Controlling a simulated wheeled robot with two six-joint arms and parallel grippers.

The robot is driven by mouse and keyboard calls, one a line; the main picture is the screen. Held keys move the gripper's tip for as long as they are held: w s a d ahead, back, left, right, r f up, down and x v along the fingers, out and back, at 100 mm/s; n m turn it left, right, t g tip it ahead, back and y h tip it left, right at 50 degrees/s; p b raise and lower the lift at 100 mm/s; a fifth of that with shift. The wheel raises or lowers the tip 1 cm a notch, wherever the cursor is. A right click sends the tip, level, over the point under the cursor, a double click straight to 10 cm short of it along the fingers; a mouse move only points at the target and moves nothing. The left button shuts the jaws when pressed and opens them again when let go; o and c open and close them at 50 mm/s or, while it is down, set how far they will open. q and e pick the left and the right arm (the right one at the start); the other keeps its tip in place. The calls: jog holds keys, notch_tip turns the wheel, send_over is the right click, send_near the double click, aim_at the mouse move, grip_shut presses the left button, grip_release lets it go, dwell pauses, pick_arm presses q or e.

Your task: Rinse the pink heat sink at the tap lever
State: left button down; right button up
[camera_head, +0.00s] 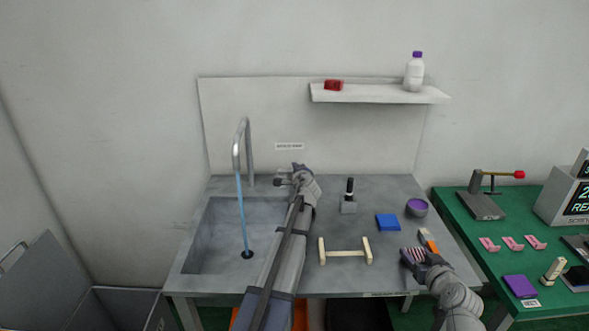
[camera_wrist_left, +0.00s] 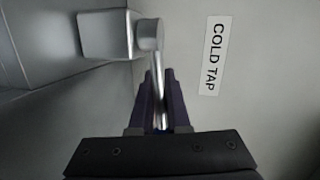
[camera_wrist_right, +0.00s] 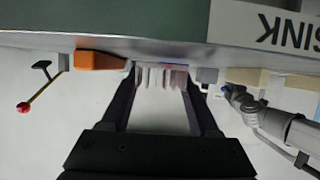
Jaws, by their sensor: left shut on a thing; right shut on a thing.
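The pink heat sink (camera_head: 413,256), a small block with pale fins, is at the front right edge of the sink counter. My right gripper (camera_head: 417,258) is shut on it; its fins (camera_wrist_right: 162,76) show between the fingers in the right wrist view. My left gripper (camera_head: 298,170) is at the cold tap, shut on the tap lever. In the left wrist view the metal lever (camera_wrist_left: 157,72) runs down between my left fingers (camera_wrist_left: 160,78). A blue water stream (camera_head: 241,215) falls from the curved spout (camera_head: 240,140) to the drain in the basin (camera_head: 205,227).
On the counter are a blue sponge (camera_head: 388,222), a purple-topped bowl (camera_head: 416,207), a black-handled lever (camera_head: 349,198), a cream rack (camera_head: 344,253) and an orange-handled brush (camera_head: 428,239). A green table (camera_head: 460,217) stands right. My left arm crosses the counter beside the basin.

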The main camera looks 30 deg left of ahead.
pick_arm(q)
jog(key=shift+h, duration=0.3)
jog(key=c, duration=0.9)
grip_release()
jog(key=shift+s+d, duration=0.15)
jog(key=p+v, duration=0.2)
jog(key=v, duration=0.9)
jog(key=shift+s+d+p, duration=0.25)
jog(key=shift+s+p, duration=0.05)
jog(key=shift+p, duration=0.1)
pick_arm(e)
notch_tip(320, 180, up, 3)
jog(key=shift+f, duration=0.15)
pick_arm(q)
jog(key=shift+r, duration=0.1)
